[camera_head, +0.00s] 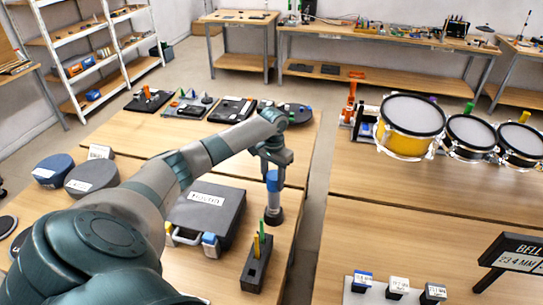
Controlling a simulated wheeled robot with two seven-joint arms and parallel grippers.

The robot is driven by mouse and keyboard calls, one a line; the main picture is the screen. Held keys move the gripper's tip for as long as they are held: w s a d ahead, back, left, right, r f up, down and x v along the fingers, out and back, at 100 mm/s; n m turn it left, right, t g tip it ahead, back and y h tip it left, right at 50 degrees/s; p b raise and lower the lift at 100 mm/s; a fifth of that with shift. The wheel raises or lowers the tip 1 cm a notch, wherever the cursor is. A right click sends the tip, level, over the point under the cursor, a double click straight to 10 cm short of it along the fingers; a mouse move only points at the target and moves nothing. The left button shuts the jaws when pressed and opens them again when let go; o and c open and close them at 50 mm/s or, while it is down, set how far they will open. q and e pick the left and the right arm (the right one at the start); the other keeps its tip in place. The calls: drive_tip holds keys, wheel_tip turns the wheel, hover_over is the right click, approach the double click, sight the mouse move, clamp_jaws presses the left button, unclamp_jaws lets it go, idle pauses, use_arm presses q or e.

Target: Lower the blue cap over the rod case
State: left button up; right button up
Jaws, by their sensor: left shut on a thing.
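My left gripper (273,160) comes in from the left and points down above the near table. It is shut on the blue cap (272,181), which shows just under the fingers. Directly below the cap is an upright grey cylinder on a dark round base (273,216), which looks like the rod case. The cap is in line with it, and I see no clear gap between them. I cannot tell how far the cap is over the case. My right gripper is not in view.
A dark case (207,214) with a white label lies left of the rod case. A black block (257,264) with green and yellow sticks stands in front. Round dark containers (92,177) sit at left. Drums (411,117) stand on the right table, across a gap.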

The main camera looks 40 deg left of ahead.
sight(273, 186)
use_arm(q)
drive_tip(key=shift+f, duration=0.9)
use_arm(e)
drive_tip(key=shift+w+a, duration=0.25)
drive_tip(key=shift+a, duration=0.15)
use_arm(q)
drive_tip(key=shift+f, duration=0.7)
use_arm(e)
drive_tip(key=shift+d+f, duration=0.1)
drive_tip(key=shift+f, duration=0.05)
use_arm(q)
drive_tip(key=o, duration=1.1)
drive_tip(key=shift+r+b, duration=0.55)
drive_tip(key=shift+r, duration=0.3)
wheel_tip(273, 186, up, 16)
drive_tip(key=b, duration=0.5)
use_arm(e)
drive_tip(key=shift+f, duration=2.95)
use_arm(q)
drive_tip(key=shift+f, duration=0.2)
